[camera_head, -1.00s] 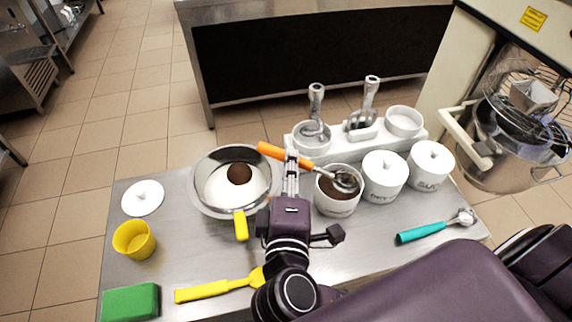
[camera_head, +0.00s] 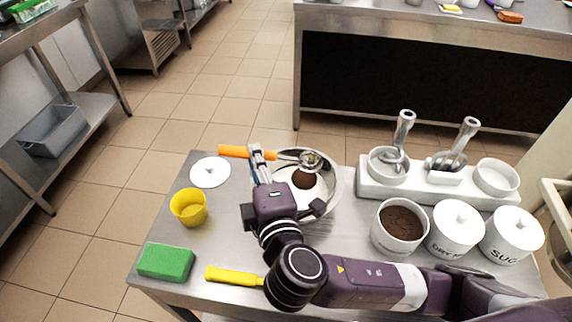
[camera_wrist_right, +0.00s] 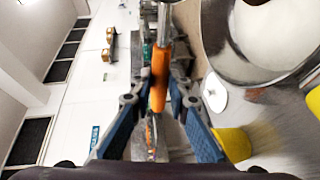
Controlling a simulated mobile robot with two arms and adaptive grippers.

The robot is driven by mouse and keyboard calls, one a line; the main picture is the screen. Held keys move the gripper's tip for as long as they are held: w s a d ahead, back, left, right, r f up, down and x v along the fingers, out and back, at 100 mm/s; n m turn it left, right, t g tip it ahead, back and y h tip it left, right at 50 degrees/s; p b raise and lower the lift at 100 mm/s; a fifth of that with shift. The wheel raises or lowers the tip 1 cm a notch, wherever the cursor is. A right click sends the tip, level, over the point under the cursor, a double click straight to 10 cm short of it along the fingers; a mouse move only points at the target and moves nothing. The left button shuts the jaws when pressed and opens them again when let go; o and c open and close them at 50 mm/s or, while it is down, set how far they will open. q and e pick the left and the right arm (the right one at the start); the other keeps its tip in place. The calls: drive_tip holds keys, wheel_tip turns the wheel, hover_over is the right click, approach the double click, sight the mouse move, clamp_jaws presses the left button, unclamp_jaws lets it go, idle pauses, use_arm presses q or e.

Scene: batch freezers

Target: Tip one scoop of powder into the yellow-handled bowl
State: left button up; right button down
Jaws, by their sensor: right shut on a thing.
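My right gripper (camera_head: 262,165) is shut on the orange handle (camera_head: 240,152) of a metal scoop; the handle also shows between the fingers in the right wrist view (camera_wrist_right: 160,75). The scoop's metal head (camera_head: 310,158) is over the far part of the steel bowl (camera_head: 336,188). I cannot tell whether powder is in it. The bowl holds white powder with a brown mound (camera_head: 306,180) on it. Its yellow handle is hidden behind my right arm in the head view. An open white canister (camera_head: 391,246) of brown powder stands right of the bowl. My left gripper is not in view.
Lidded white canisters (camera_head: 457,242) stand at the right, before a white holder (camera_head: 430,190) with metal tools. A yellow cup (camera_head: 189,211), white lid (camera_head: 210,172), green block (camera_head: 165,261) and yellow-handled tool (camera_head: 233,276) lie on the left side of the table.

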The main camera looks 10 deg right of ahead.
drive_tip(key=w+g+p, duration=0.1)
drive_tip(key=g+p, duration=0.1)
drive_tip(key=p, duration=0.2)
drive_tip(key=a+r+m+g+y+p, duration=0.1)
drive_tip(key=g+p, duration=0.2)
drive_tip(key=p, duration=0.2)
drive_tip(key=w+r+g+p, duration=0.1)
drive_tip(key=g+p, duration=0.1)
drive_tip(key=p, duration=0.2)
drive_tip(key=shift+w+a+m+g+y, duration=0.3)
drive_tip(key=shift+m+y, duration=0.1)
drive_tip(key=shift+w+m+g+p, duration=0.2)
drive_tip(key=shift+m+g+p, duration=0.1)
drive_tip(key=shift+g+p, duration=0.45)
drive_tip(key=shift+w+d+r+m+g+y+p, duration=0.1)
drive_tip(key=shift+w+r+m+g+y+p, duration=0.25)
drive_tip(key=shift+g+p, duration=0.95)
drive_tip(key=shift+w+d+r+m+g+y+p, duration=0.1)
drive_tip(key=shift+r+m+g+y+p, duration=0.3)
drive_tip(key=shift+p, duration=1.75)
drive_tip(key=shift+w+d+r+m+g+y+p, duration=0.1)
drive_tip(key=shift+w+r+g+y+p, duration=0.15)
drive_tip(key=shift+r+g+p, duration=1)
drive_tip(key=shift+f+t+p, duration=0.3)
drive_tip(key=shift+f+p, duration=0.1)
drive_tip(key=shift+f, duration=0.3)
